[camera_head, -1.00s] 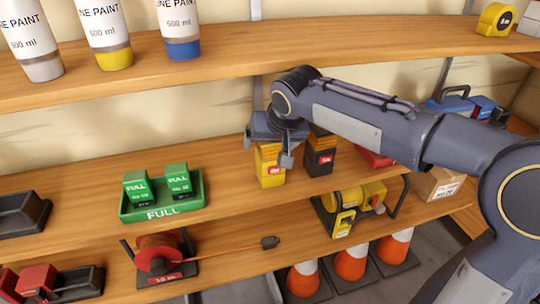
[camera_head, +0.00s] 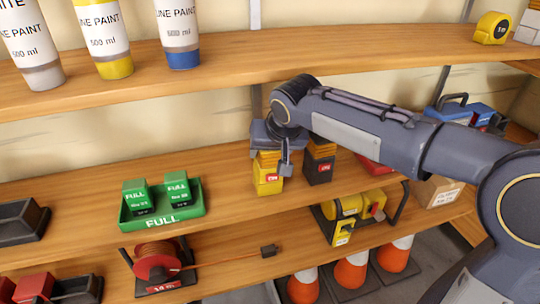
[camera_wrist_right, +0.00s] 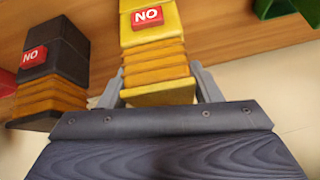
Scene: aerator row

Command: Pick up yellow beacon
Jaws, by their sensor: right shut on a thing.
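The yellow beacon (camera_head: 268,183), a ribbed yellow block with a red "NO" label, is upright on the middle shelf. My right gripper (camera_head: 270,163) reaches it from above and is shut on its ribbed upper part. In the right wrist view the yellow beacon (camera_wrist_right: 150,35) lies between the two grey fingers of the right gripper (camera_wrist_right: 158,88). I cannot tell whether its base still touches the shelf. My left gripper is not in view.
A black beacon (camera_head: 318,170) with orange ribs stands close beside the yellow one. A green "FULL" tray (camera_head: 162,222) with two green blocks is to the left, with bare shelf between. A yellow lamp (camera_head: 345,205) sits below.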

